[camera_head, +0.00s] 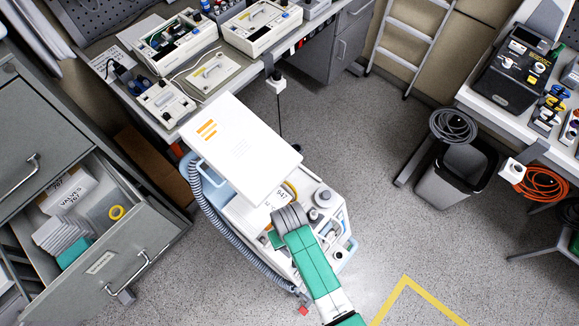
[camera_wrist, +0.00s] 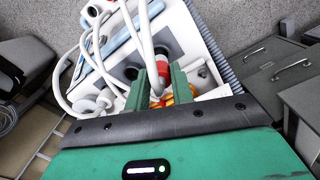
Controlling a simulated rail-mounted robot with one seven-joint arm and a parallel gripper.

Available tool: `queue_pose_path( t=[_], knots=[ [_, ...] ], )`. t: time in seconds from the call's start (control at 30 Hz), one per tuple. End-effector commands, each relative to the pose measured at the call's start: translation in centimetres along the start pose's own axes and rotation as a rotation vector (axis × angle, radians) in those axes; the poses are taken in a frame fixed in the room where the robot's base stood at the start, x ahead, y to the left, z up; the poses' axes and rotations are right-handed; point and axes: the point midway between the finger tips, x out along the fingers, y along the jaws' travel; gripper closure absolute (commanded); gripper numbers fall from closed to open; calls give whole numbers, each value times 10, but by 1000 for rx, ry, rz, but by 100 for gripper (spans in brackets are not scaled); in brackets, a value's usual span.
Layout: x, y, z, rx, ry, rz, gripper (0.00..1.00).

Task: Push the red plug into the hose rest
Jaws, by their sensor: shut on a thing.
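In the wrist view, my gripper (camera_wrist: 155,92) has its two green fingers close around a white hose end with a red plug (camera_wrist: 162,68). The plug sits just beyond the fingertips, close to a dark round opening (camera_wrist: 163,47) in the white pump cart, possibly the hose rest. I cannot tell whether the plug touches the opening. A second dark opening (camera_wrist: 130,72) lies to its left. In the head view, the white cart (camera_head: 240,150) stands below my green arm; the fingers and plug are hidden there by my wrist.
White hoses (camera_wrist: 85,60) loop at the left of the wrist view. A grey corrugated hose (camera_head: 215,215) runs along the cart. An open drawer (camera_head: 125,262) is at the left, a bin (camera_head: 455,180) at the right. The floor right of the cart is clear.

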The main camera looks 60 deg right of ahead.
Motion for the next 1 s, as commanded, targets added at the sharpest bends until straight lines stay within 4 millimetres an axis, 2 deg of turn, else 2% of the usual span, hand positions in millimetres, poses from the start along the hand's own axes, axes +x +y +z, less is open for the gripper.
queue_pose_path(
  t=[1.0],
  knots=[
    [21,0,0,0,0,0,100]
  ],
)
